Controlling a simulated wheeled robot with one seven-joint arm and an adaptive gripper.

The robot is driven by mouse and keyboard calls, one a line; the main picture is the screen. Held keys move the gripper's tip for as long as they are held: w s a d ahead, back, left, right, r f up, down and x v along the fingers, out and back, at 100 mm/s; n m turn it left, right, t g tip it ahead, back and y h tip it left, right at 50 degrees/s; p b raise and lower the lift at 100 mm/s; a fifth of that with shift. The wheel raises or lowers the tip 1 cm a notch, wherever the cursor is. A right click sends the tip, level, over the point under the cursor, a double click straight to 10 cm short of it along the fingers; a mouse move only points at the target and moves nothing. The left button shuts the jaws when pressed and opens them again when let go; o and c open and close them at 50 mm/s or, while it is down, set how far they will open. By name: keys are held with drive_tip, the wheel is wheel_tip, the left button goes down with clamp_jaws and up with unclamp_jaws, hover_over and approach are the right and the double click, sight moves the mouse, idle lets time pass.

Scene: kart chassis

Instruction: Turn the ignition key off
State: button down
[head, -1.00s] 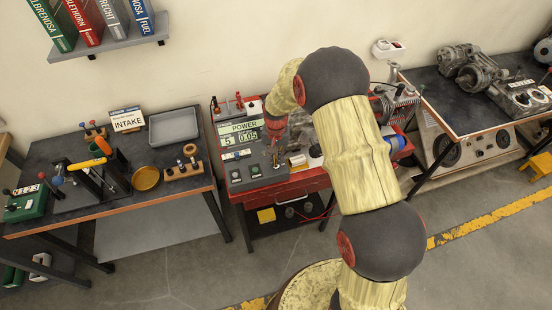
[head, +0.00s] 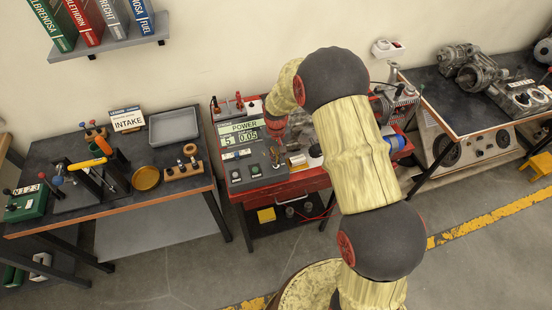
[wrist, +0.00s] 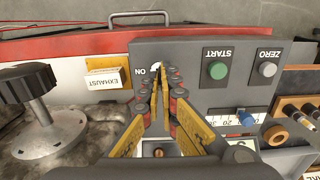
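The ignition switch sits on the grey control panel (wrist: 198,92), beside an ON label (wrist: 140,71) that appears upside down in the wrist view. My gripper (wrist: 161,77) reaches down over the switch. Its two yellow-faced fingers converge there with only a narrow gap between the tips. The tips appear closed around the ignition key, whose head is almost wholly hidden between them. In the head view my gripper (head: 276,160) is low over the same panel (head: 255,172), in front of the POWER display (head: 238,131). The key cannot be made out there.
On the panel, a green START button (wrist: 217,70) and a pale ZERO button (wrist: 267,69) sit right of the fingers. An EXHAUST label block (wrist: 103,80) and a black knob (wrist: 28,84) are to the left. A tool table (head: 60,170) stands left of the red bench.

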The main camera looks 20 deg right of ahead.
drive_tip(key=c, duration=2.3)
unclamp_jaws()
drive_tip(key=shift+w, duration=0.1)
drive_tip(key=shift+o, duration=1.1)
wheel_tip(320, 180, up, 12)
